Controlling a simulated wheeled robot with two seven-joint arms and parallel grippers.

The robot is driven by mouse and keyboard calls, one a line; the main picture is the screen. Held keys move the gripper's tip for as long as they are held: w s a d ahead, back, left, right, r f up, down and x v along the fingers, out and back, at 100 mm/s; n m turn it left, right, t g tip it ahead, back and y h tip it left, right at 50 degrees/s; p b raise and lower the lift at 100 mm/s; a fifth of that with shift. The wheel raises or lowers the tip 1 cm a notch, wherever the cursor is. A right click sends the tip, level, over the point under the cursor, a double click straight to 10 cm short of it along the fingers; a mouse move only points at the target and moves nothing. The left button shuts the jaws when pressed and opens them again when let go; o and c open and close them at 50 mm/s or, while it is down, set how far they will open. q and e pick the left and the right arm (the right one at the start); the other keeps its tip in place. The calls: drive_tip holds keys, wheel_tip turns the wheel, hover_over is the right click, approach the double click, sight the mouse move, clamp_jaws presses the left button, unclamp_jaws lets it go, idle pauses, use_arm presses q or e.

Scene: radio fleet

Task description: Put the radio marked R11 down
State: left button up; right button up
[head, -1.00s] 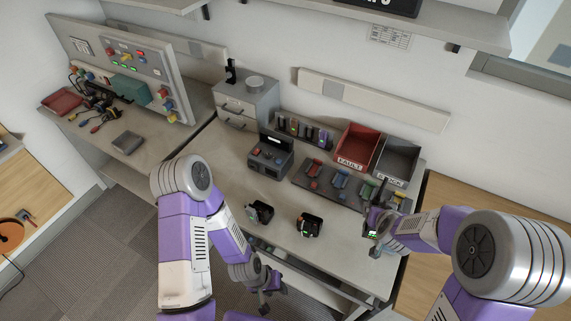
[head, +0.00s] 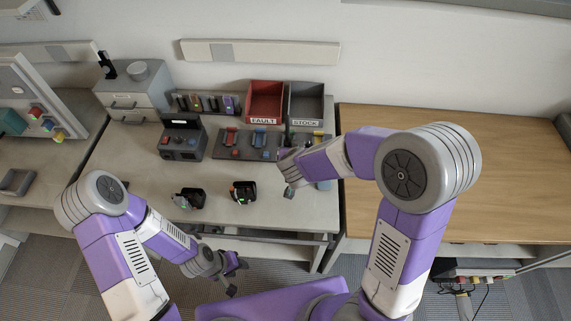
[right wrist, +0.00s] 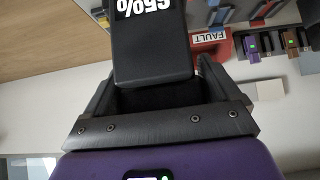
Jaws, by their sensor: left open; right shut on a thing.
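My right gripper (right wrist: 160,105) is shut on a black radio-like item (right wrist: 150,50) with large white "65%" lettering, upside down in the right wrist view. No R11 mark shows on it. In the head view my right wrist hides most of the item (head: 290,193), over the right part of the workbench (head: 140,205). My left gripper (head: 233,272) is open and empty, low in front of the bench edge. Two dark devices, one at left (head: 189,198) and one at right (head: 243,192), stand on the bench; their markings are too small to read.
A red FAULT bin (head: 265,87) and a grey STOCK bin (head: 306,91) stand at the back. A dark console (head: 181,140) and a rack with coloured items (head: 232,144) stand before them. A bare wooden table (head: 480,170) lies right.

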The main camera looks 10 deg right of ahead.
use_arm(q)
drive_tip(key=shift+f+b, duration=2.2)
drive_tip(key=shift+f, duration=0.5)
use_arm(e)
drive_tip(key=shift+w+f, duration=0.1)
drive_tip(key=shift+f, duration=3.8)
drive_tip(key=shift+f, duration=0.1)
drive_tip(key=shift+f, duration=0.15)
drive_tip(key=o, duration=1.1)
drive_tip(key=shift+s+a+r, duration=0.1)
drive_tip(key=shift+s+r, duration=0.1)
drive_tip(key=shift+r, duration=0.25)
use_arm(q)
drive_tip(key=shift+r+p, duration=2.75)
drive_tip(key=shift+r, duration=0.05)
use_arm(e)
drive_tip(key=v, duration=1.1)
drive_tip(key=shift+s, duration=0.25)
